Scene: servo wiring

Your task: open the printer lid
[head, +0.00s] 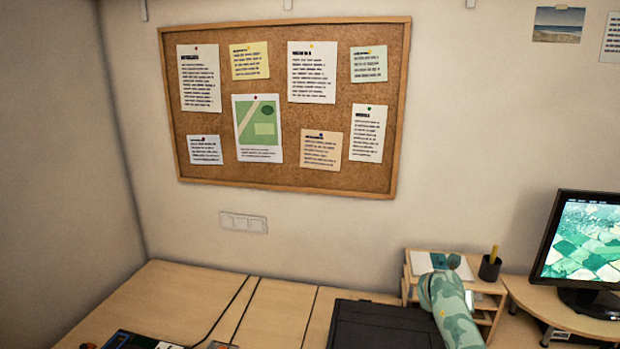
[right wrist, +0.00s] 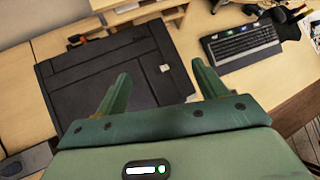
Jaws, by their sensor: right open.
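The black printer (head: 385,325) is at the bottom edge of the head view, partly cut off by the frame. In the right wrist view the printer lid (right wrist: 95,75) is a flat dark panel that looks closed, with a small pale label near its right side. My right gripper (right wrist: 160,68) is open and empty. Its two green fingers point toward the printer, and the left finger overlaps the lid in the picture. I cannot tell how far above the lid they are, and no contact shows. My left gripper is not in view.
A monitor (head: 583,245) is at right. A keyboard (right wrist: 242,46) lies right of the printer. Desk at left of the printer is mostly clear, with a cable (head: 232,302) across it.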

